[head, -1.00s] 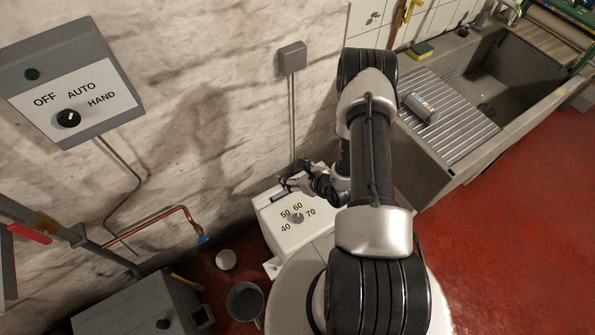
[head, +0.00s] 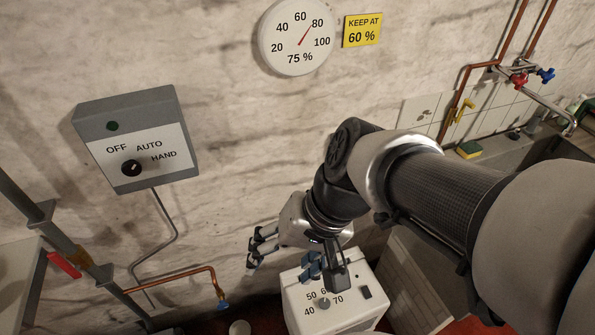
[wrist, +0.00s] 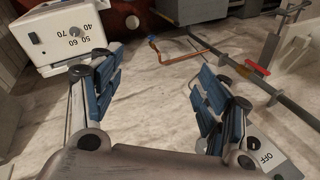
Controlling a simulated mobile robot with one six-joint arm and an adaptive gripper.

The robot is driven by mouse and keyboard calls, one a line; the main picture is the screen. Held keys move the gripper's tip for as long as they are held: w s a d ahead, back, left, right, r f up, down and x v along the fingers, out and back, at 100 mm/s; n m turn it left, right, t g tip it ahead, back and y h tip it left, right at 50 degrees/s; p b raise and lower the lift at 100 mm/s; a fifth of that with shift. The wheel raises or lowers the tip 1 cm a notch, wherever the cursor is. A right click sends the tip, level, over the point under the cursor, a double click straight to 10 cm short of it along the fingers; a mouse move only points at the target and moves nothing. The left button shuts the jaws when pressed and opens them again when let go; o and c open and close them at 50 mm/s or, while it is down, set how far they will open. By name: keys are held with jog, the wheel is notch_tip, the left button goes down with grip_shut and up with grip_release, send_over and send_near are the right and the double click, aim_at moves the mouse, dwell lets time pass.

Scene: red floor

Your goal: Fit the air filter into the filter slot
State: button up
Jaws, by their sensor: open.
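I cannot make out an air filter or a filter slot in the current views. A white box with a dial marked 40 to 70 (head: 347,309) stands on the floor by the wall. It also shows at the upper left of the wrist view (wrist: 57,20). My gripper (head: 290,260) is above and beside this box, close to the wall. In the wrist view my gripper (wrist: 162,78) has its blue-padded fingers spread wide, with only wall between them. My arm hides part of the area right of the box.
A grey control box marked OFF, AUTO, HAND (head: 137,140) hangs on the wall at left. A round gauge (head: 297,38) reads 75 %, beside a yellow KEEP AT 60 % sign (head: 362,30). Pipes (head: 62,245) run at lower left. A sink (head: 560,150) is at right, partly hidden.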

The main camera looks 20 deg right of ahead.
jog(key=s+d+r+n+t+h, duration=0.2)
jog(key=s+d+r+n+h, duration=0.1)
jog(key=d, duration=0.3)
jog(key=shift+s+d+r+n+t+h, duration=0.25)
jog(key=shift+d+r+n+t+h, duration=0.15)
jog(key=shift+h, duration=0.2)
jog(key=shift+c, duration=0.3)
